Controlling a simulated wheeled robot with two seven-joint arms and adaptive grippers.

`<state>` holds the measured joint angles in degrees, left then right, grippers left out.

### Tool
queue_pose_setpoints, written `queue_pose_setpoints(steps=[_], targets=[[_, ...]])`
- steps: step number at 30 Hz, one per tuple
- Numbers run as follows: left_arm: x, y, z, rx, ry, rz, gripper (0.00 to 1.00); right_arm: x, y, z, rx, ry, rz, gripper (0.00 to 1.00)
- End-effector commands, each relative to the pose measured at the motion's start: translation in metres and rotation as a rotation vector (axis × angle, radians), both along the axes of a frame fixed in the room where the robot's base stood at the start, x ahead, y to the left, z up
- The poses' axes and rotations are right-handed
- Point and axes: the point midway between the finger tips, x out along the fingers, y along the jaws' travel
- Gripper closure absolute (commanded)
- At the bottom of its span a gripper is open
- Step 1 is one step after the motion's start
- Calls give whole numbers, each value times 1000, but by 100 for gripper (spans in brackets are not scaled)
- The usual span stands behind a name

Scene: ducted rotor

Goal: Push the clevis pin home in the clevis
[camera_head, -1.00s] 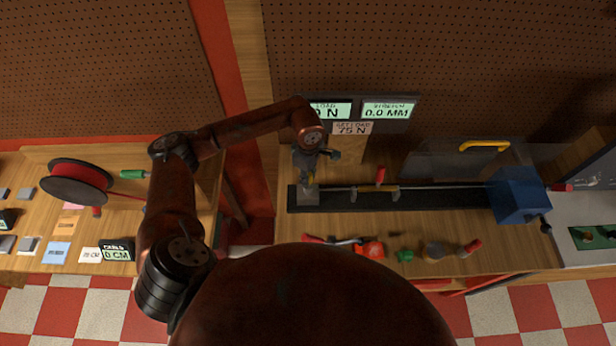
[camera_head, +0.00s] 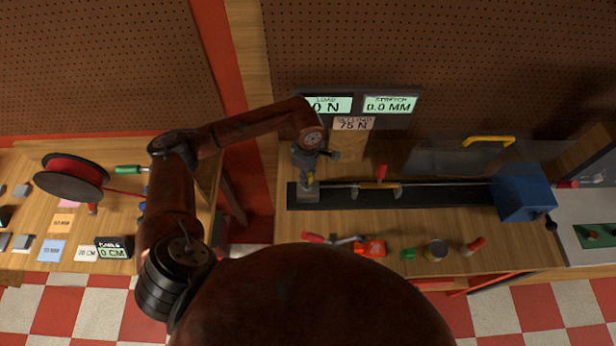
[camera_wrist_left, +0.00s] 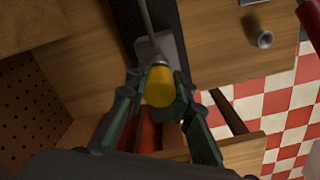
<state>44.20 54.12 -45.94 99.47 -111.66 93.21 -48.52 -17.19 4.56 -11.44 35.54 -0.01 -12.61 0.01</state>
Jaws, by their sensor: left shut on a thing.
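The clevis pin shows as a yellow knob in the left wrist view (camera_wrist_left: 160,87), between the two fingers of my left gripper (camera_wrist_left: 158,88). In the head view the left gripper (camera_head: 309,172) points down at the left end of the black bed, shut on the pin. The grey clevis (camera_head: 309,194) sits just below it on the bed, and it shows behind the pin in the wrist view (camera_wrist_left: 173,48). The pin's shank is hidden, so I cannot tell how deep it sits. My right gripper is not in view.
A thin rod (camera_head: 440,184) runs from the clevis along the black bed (camera_head: 440,198) to a blue block (camera_head: 522,194). The load display (camera_head: 327,104) and stretch display (camera_head: 390,105) stand behind. Hand tools and a green piece (camera_head: 408,254) lie in front.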

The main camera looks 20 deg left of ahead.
Motion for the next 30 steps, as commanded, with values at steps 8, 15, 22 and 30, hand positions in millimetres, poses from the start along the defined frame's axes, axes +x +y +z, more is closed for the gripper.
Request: queue_pose_setpoints(steps=[8, 15, 22, 30], targets=[[0, 0, -9, 0, 0, 0, 100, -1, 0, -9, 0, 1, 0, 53], [0, 0, -16, 0, 0, 0, 100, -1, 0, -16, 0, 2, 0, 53], [0, 0, -15, 0, 0, 0, 71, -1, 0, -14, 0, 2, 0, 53], [0, 0, -15, 0, 0, 0, 58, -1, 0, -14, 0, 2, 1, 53]])
